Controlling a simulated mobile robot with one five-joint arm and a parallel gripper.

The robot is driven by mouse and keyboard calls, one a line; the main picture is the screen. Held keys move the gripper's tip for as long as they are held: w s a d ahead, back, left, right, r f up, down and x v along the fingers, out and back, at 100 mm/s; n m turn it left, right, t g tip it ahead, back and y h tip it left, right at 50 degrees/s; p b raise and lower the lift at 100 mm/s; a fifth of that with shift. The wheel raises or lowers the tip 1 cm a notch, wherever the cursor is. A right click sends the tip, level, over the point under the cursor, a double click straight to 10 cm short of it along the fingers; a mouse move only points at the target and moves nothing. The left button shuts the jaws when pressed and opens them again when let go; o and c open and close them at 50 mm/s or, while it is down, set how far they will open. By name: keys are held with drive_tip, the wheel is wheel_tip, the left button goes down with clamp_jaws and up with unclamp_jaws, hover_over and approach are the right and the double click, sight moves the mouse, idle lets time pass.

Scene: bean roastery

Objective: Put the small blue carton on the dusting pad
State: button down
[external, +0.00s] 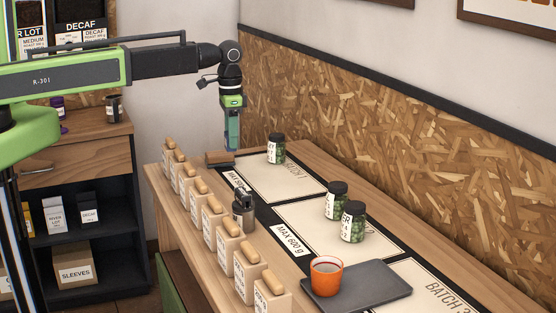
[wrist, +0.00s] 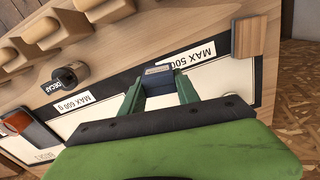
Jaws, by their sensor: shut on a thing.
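My gripper (external: 231,145) points down over the far end of the table, near the BATCH 1 panel. In the wrist view my gripper (wrist: 160,86) is shut on the small blue carton (wrist: 160,73), whose top end shows between the green fingers. In the external view the fingers mostly hide the carton. A brown, flat block (external: 219,158) lies at the far end of the table beside my gripper; it also shows in the wrist view (wrist: 249,38), right of the carton. It may be the dusting pad, but I cannot tell for sure. The carton appears apart from it.
Several wooden-topped canisters (external: 213,221) line the table's left edge. A dark decaf tin (external: 243,212) stands beside them. Green jars stand on BATCH 1 (external: 276,149) and on the middle panel (external: 353,222). An orange cup (external: 327,276) sits on a dark slab (external: 384,284).

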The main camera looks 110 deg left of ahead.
drive_tip(key=s+a+r+n+p, duration=0.1)
drive_tip(key=s+a+r+n, duration=0.1)
drive_tip(key=s+a, duration=0.6)
drive_tip(key=b, duration=0.7)
hover_over(221, 153)
wheel_tip(221, 153, down, 7)
drive_tip(key=shift+d+f, duration=0.15)
drive_tip(key=shift+s+a, duration=0.1)
drive_tip(key=shift+a, duration=0.15)
wheel_tip(221, 153, down, 4)
drive_tip(key=b, duration=0.4)
drive_tip(key=shift+f, duration=0.2)
drive_tip(key=shift+d+r, duration=0.1)
drive_tip(key=shift+r, duration=0.15)
drive_tip(key=shift+f, duration=0.15)
drive_tip(key=c, duration=0.9)
unclamp_jaws()
